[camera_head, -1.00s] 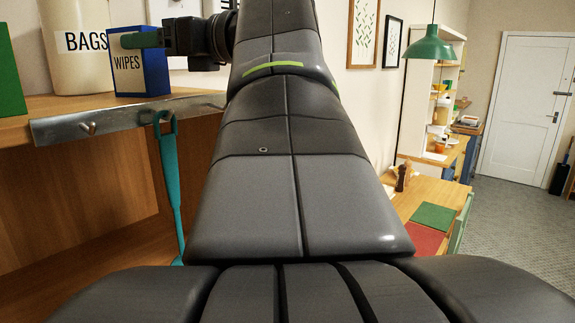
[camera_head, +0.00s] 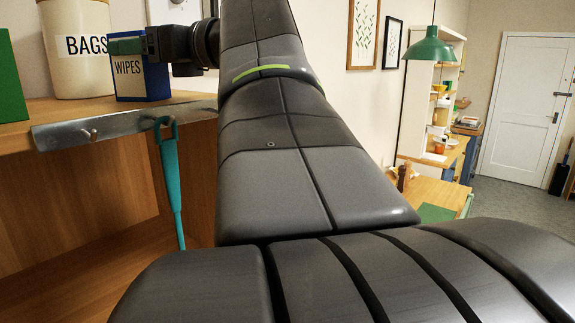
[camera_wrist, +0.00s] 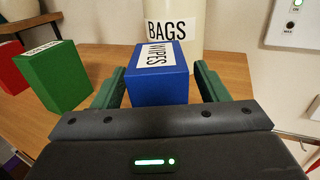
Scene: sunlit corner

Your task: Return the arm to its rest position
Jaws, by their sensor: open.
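My gripper (camera_wrist: 160,84) is open, with its two green fingers apart. It also shows in the camera_head view (camera_head: 127,45) at upper left, at the end of my dark arm. The blue WIPES box (camera_wrist: 160,85) stands upright on the wooden shelf and shows between the open fingers in the wrist view. In the camera_head view a finger covers the upper part of this box (camera_head: 141,86). I cannot tell whether the fingers touch it. My arm fills the middle of the camera_head view and reaches up toward the shelf.
A cream BAGS canister (camera_head: 85,70) stands behind the box. Green (camera_wrist: 54,78) and red (camera_wrist: 12,70) boxes stand to its left. Below the shelf edge (camera_head: 70,108), a teal tool (camera_head: 171,185) hangs from a metal rail (camera_head: 60,136). A wall panel (camera_wrist: 297,25) is at right.

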